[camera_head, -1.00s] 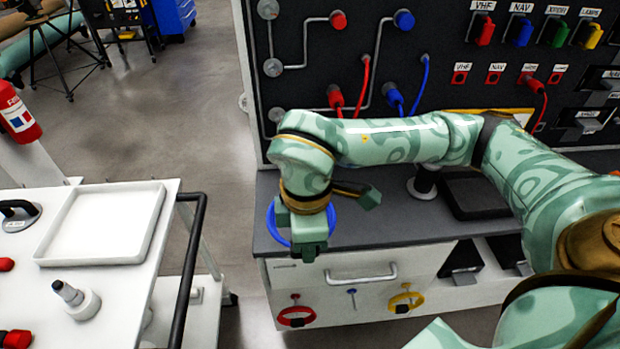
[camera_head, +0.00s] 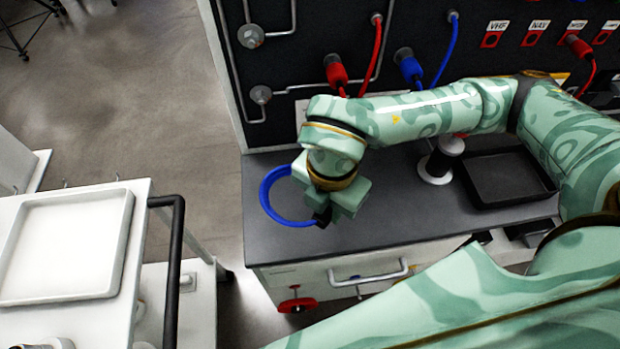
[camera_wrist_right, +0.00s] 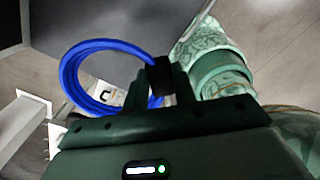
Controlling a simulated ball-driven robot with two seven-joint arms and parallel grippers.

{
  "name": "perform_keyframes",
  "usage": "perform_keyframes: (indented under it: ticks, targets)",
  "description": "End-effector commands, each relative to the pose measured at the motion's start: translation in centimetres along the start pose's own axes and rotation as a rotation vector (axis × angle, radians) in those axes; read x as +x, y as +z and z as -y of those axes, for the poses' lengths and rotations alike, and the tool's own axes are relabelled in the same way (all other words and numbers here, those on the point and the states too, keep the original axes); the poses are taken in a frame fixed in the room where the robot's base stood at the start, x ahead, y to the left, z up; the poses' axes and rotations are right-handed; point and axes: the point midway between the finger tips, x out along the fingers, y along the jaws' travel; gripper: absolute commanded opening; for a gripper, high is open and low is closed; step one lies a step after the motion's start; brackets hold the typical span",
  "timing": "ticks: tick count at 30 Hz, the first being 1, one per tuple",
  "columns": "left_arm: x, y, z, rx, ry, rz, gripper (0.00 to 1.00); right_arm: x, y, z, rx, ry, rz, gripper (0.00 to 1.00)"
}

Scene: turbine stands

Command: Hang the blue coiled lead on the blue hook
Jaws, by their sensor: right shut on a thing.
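The blue coiled lead (camera_head: 264,197) is a ring of blue cable with a dark band. My right gripper (camera_head: 325,214) is shut on the lead at that band, and the loop sticks out to the left above the worktop's left end. In the right wrist view the blue coiled lead (camera_wrist_right: 68,72) hangs from the gripper (camera_wrist_right: 162,88), its black band between the fingers. The blue hook on the bench front cannot be made out clearly now; my own arm covers part of that front. My left gripper is not in view.
A red coil (camera_head: 297,304) hangs on the bench front, beside a drawer handle (camera_head: 368,275). A black tray (camera_head: 508,180) and a round stand (camera_head: 436,168) are on the dark worktop (camera_head: 290,235). A white cart with a tray (camera_head: 65,245) is left, across a floor gap.

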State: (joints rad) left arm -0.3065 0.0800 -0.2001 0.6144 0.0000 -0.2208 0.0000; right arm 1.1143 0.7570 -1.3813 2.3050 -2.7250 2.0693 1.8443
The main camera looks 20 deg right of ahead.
Motion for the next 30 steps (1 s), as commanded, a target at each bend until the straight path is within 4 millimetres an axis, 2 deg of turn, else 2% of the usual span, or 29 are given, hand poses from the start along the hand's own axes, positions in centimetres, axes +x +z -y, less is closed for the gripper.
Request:
perform_keyframes:
  ticks: [1, 6, 12, 20, 26, 30]
  targets:
    - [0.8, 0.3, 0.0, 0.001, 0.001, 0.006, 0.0, 1.1, 1.1, -0.9, 0.008, -0.004, 0.001, 0.0]
    - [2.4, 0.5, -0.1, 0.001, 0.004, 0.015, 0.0, 3.6, 5.0, -4.3, 0.01, -0.005, 0.0, 0.0]
    - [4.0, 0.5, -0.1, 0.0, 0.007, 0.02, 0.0, 7.3, 7.3, -6.4, 0.005, -0.004, -0.001, 0.0]
    - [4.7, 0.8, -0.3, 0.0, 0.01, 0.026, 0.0, 8.8, 8.4, -7.4, 0.004, -0.002, -0.001, 0.0]
    - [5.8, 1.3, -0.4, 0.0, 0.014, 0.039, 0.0, 12.0, 8.7, -7.5, 0.003, -0.004, -0.002, 0.0]
    - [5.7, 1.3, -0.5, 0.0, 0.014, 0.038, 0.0, 12.0, 8.7, -7.5, 0.004, 0.0, 0.0, 0.0]
